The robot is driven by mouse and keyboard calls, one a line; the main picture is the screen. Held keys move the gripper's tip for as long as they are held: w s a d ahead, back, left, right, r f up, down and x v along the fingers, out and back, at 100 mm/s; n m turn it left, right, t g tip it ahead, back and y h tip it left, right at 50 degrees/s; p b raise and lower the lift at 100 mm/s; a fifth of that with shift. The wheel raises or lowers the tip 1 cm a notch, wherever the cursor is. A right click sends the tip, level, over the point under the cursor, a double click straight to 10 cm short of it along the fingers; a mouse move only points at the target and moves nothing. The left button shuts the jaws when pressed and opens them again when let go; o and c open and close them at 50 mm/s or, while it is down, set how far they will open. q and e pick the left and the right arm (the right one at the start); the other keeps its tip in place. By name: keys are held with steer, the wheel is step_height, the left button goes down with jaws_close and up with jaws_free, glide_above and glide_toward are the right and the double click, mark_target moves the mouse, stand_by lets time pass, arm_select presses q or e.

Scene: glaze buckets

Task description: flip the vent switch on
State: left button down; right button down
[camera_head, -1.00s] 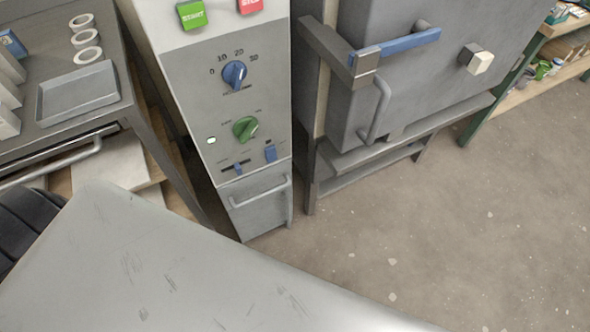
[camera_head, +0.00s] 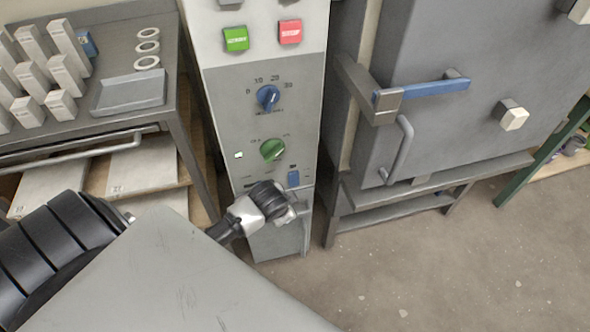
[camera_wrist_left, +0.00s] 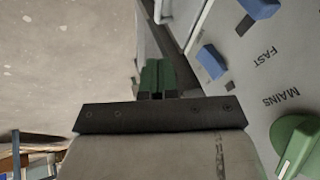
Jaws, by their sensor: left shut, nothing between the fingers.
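The control panel carries a small blue switch (camera_head: 293,178) at its lower right, below the green knob (camera_head: 272,150). I take it as the vent switch, but its label is too small to read and I cannot tell its position. In the left wrist view the nearer blue part (camera_wrist_left: 212,62) appears to be this switch. My left gripper (camera_head: 288,212) is in front of the panel, just below the switch, and hides the slider area. Its green fingertips (camera_wrist_left: 157,75) are shut and empty, apart from the blue part. My right gripper is out of view.
A blue knob (camera_head: 268,97) and green and red buttons (camera_head: 236,39) (camera_head: 290,32) sit higher on the panel. A grey kiln (camera_head: 450,50) with a blue-handled latch stands right. A table with a tray (camera_head: 130,92) stands left. Floor at the lower right is clear.

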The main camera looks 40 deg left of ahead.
arm_select(q)
steer(key=m, duration=0.1)
glide_toward(294, 185)
steer(key=s+d+r, duration=0.3)
steer(key=s+d, duration=0.1)
steer(key=s, duration=0.1)
steer(key=shift+w+r+t, duration=0.1)
steer(key=shift+r+t, duration=0.05)
steer(key=shift+t, duration=0.25)
steer(key=w+a+f+b, duration=0.1)
steer(key=w+f, duration=0.1)
steer(key=f, duration=0.1)
steer(key=w+a+f, duration=0.1)
steer(key=w+f, duration=0.2)
steer(key=w+a+f+b, duration=0.1)
steer(key=w+a+f, duration=0.1)
steer(key=w+f, duration=0.1)
steer(key=shift+f+b, duration=0.25)
steer(key=shift+b, duration=0.1)
steer(key=shift+s, duration=0.1)
